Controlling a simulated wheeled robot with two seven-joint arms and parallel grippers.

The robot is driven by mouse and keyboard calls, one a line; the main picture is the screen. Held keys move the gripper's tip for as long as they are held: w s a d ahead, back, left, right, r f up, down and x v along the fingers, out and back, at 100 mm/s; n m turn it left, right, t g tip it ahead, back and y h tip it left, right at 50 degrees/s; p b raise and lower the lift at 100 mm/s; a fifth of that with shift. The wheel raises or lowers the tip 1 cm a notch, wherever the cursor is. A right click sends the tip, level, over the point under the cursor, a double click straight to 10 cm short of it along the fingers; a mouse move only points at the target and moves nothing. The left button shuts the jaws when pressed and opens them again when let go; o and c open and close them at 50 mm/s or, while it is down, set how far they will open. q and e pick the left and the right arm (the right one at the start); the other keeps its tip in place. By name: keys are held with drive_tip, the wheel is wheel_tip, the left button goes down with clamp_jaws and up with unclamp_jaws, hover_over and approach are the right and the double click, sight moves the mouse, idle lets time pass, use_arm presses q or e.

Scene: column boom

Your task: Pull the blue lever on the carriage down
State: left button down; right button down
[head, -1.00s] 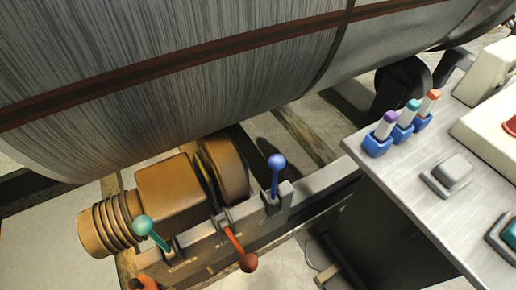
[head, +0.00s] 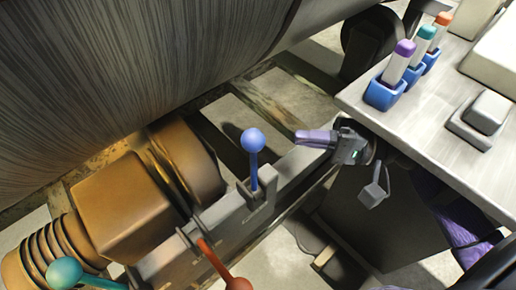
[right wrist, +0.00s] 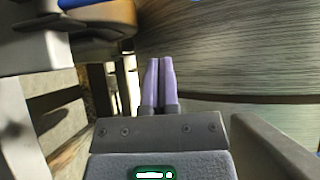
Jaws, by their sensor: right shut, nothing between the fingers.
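The blue lever (head: 254,158) stands upright in its slot on the grey carriage (head: 285,178) in the head view, its round blue knob at the top. My right gripper (head: 301,137) is to the right of the knob, apart from it, with its purple fingers pointing left toward it. Its fingers are closed together and empty, as the right wrist view (right wrist: 159,62) also shows. A blue shape (right wrist: 75,4) is cut off at the top left of the right wrist view; it may be the lever's knob. My left gripper is not in view.
A teal lever (head: 66,271) and a red lever (head: 238,284) sit left of the blue one. The orange-brown motor (head: 125,205) and large grey drum (head: 150,70) lie behind. A metal console (head: 425,120) with several markers stands at right, close to my right arm.

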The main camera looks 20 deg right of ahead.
sight(254, 169)
drive_tip(key=x, duration=1)
drive_tip(key=s, duration=0.1)
drive_tip(key=s+p, duration=0.1)
drive_tip(key=s, duration=0.2)
drive_tip(key=shift+d+p, duration=0.3)
drive_tip(key=shift+p, duration=0.05)
